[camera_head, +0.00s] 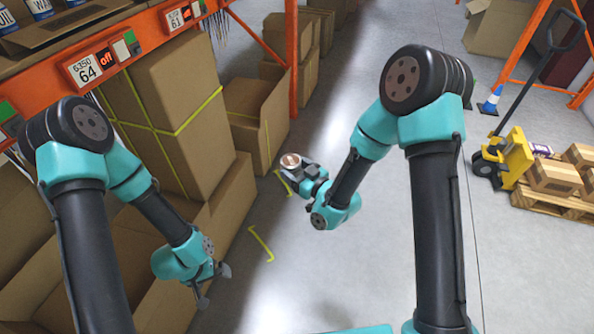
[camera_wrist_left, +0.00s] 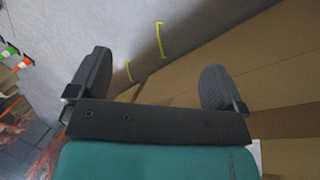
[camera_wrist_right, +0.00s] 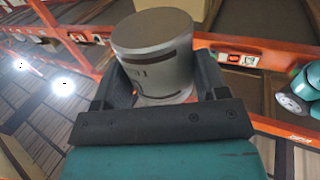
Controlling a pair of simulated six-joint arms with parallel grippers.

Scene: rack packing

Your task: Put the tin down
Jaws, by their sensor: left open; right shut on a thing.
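The tin (camera_wrist_right: 158,55) is a silver-grey cylinder with a dark band near its brownish lid. In the right wrist view it stands between the two fingers of my right gripper (camera_wrist_right: 163,88), which is shut on it. In the head view the tin (camera_head: 291,161) shows small, held by my right gripper (camera_head: 296,172) in the air above the grey floor. My left gripper (camera_head: 214,286) is open and empty, low over the cardboard boxes at the left. In the left wrist view its fingers (camera_wrist_left: 158,85) are wide apart with nothing between them.
Large cardboard boxes (camera_head: 180,110) fill the orange rack (camera_head: 292,60) at the left. An open box (camera_head: 257,115) stands beyond them. Yellow marks (camera_head: 261,243) lie on the floor. A yellow pallet jack (camera_head: 503,158) and a loaded pallet (camera_head: 555,202) stand at the right. The middle floor is clear.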

